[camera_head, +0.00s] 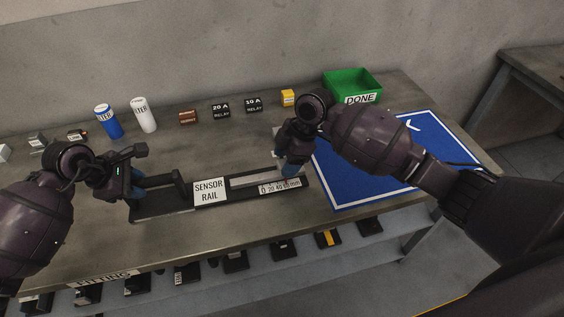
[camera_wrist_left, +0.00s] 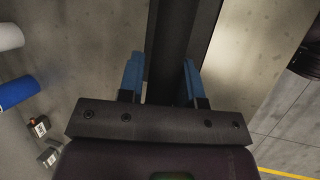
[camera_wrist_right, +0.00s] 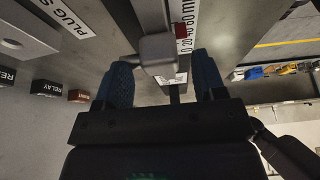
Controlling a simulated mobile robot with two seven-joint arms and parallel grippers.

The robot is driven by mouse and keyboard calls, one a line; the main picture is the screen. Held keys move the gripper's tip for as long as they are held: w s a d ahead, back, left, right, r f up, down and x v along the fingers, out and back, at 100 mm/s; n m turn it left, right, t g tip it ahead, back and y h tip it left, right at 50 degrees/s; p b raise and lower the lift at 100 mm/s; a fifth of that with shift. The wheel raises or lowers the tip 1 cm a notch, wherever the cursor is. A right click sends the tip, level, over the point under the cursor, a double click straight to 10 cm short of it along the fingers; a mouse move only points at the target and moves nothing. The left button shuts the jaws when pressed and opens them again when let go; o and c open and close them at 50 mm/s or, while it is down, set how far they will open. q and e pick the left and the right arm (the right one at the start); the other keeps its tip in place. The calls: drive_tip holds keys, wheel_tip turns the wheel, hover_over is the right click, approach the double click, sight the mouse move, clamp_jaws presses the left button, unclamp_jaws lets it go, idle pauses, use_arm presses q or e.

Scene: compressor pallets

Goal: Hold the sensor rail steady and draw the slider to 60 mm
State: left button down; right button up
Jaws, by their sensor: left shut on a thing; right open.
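The sensor rail (camera_head: 222,201) is a long dark bar on the bench with a white SENSOR RAIL label and a mm scale (camera_head: 280,187). My left gripper (camera_head: 150,184) is shut on its left end; the left wrist view shows the dark bar (camera_wrist_left: 175,50) between blue fingers (camera_wrist_left: 162,80). My right gripper (camera_head: 288,168) is open above the scale end. In the right wrist view a grey slider block (camera_wrist_right: 158,48) lies between its open fingers (camera_wrist_right: 163,80). A red mark (camera_wrist_right: 181,31) sits beside the scale; its exact reading is unclear.
Behind the rail stand a blue can (camera_head: 108,122), a white can (camera_head: 144,115), two relays (camera_head: 221,109) and a yellow box (camera_head: 288,97). A green DONE bin (camera_head: 352,82) and a blue mat (camera_head: 375,165) are at right. Several dark parts sit below the front edge.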

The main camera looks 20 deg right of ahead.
use_arm(q)
drive_tip(key=shift+s+f, duration=0.25)
drive_tip(key=shift+f, duration=0.25)
use_arm(e)
drive_tip(key=v, duration=1)
drive_tip(key=shift+s+r, duration=0.1)
use_arm(q)
drive_tip(key=c, duration=1.1)
unclamp_jaws()
drive_tip(key=o, duration=0.4)
drive_tip(key=shift+w+a+r, duration=0.1)
drive_tip(key=shift+r, duration=0.05)
drive_tip(key=shift+w+r, duration=0.1)
drive_tip(key=shift+r, duration=0.1)
drive_tip(key=shift+a+r, duration=0.1)
drive_tip(key=shift+r, duration=0.15)
drive_tip(key=v, duration=1.1)
